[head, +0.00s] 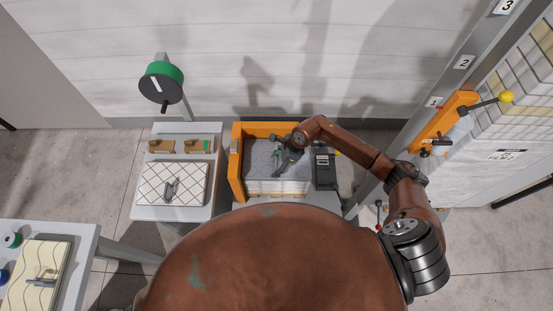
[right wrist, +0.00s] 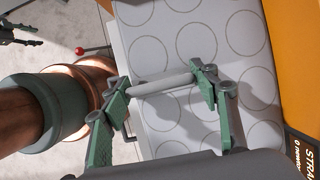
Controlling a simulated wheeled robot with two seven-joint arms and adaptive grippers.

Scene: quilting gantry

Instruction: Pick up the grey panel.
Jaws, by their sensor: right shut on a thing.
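The grey panel (head: 263,155) lies on top of a stack in an orange-walled tray (head: 238,178). In the right wrist view the panel (right wrist: 150,20) is pale grey with rows of circle outlines, and a light grey bar handle (right wrist: 162,83) rises from it. My right gripper (head: 286,163) is over the panel. In the right wrist view my right gripper (right wrist: 163,84) has its green fingers at both ends of the handle, shut on it. I cannot tell any gap under the panel. A dark jaw-like part, apparently my left gripper (right wrist: 18,32), is cut off at the frame edge.
A black device (head: 324,171) stands close right of the panel. A left table carries a quilted panel (head: 158,183) and brown blocks (head: 161,146). A green-and-black disc (head: 161,82) stands behind it. An orange bracket with a yellow-knobbed lever (head: 506,97) is at right.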

